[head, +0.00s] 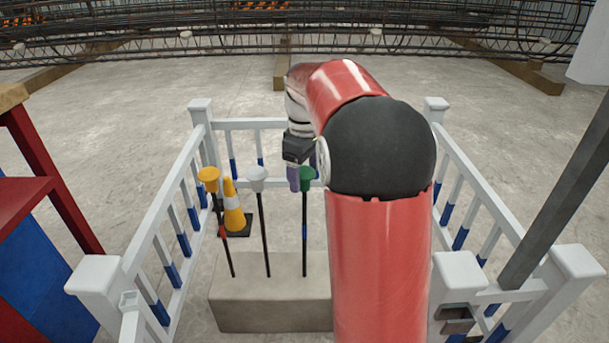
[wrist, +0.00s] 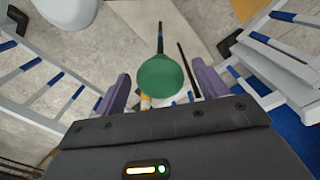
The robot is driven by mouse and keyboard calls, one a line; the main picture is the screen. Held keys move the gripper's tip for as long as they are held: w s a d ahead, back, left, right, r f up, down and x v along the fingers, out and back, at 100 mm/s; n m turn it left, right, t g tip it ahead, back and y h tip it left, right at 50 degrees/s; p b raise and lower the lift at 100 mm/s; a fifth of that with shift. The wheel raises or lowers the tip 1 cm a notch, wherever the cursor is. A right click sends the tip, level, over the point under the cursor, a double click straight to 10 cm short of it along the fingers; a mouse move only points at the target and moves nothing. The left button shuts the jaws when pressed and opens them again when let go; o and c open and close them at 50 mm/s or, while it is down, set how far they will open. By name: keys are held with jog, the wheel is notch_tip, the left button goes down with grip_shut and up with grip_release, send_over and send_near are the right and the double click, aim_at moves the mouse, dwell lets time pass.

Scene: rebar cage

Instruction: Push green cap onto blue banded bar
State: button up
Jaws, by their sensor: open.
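The green cap (head: 306,173) sits at the top of the blue banded bar (head: 304,232), the right one of three thin upright bars in a concrete block (head: 270,310). How far down the cap sits, I cannot tell. My gripper (head: 297,178) is at the cap's height, with a purple finger just left of it in the head view. In the wrist view my gripper (wrist: 161,78) is open, with the green cap (wrist: 162,84) between its two purple fingers. Gaps show on both sides. The bar (wrist: 160,42) shows beyond the cap; its upper end is hidden.
Left of the green cap stand a bar with a grey cap (head: 256,178) and a red-banded bar with a yellow cap (head: 208,178). White railings (head: 165,235) enclose the block on both sides and behind.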

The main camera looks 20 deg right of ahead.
aim_at(304, 169)
notch_tip(304, 169, up, 6)
jog(key=shift+r+p, duration=0.1)
jog(key=shift+p, duration=0.45)
jog(key=shift+s+a+r, duration=0.15)
jog(key=shift+s, duration=0.05)
jog(key=s+a+m+t+p, duration=0.1)
jog(key=s+a, duration=0.4)
jog(key=s, duration=0.7)
jog(key=s+a+f+m+t+p, duration=0.1)
jog(key=s+a+m+t, duration=0.3)
jog(key=s, duration=0.9)
jog(key=shift+a+m+t+p, duration=0.3)
jog(key=shift+a+m+p, duration=0.45)
jog(key=shift+m, duration=0.45)
